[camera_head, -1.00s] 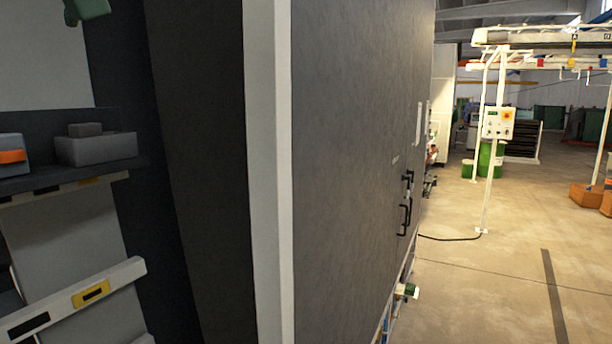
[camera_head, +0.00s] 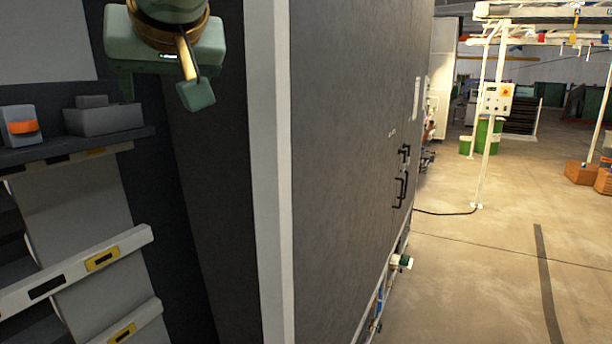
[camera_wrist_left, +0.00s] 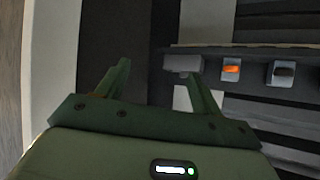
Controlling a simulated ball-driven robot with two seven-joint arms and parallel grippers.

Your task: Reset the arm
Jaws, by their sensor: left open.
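My left arm, the one to reset, comes in at the top left of the head view with its green left gripper (camera_head: 165,55). One finger points down in front of the dark upright panel of the machine. The other finger is mostly hidden behind the gripper body there. In the left wrist view the two green fingers of this gripper (camera_wrist_left: 160,72) stand well apart with nothing between them. One fingertip overlaps the grey block (camera_wrist_left: 183,63) on the shelf in that picture; I cannot tell the gap. My right gripper is in neither view.
A tall grey machine wall (camera_head: 345,150) with a white edge (camera_head: 268,170) fills the middle. A dark shelf (camera_head: 75,148) at left holds a grey block (camera_head: 103,120) and an orange-marked switch (camera_head: 22,126). White rails lie below. Open floor (camera_head: 490,270) is at right.

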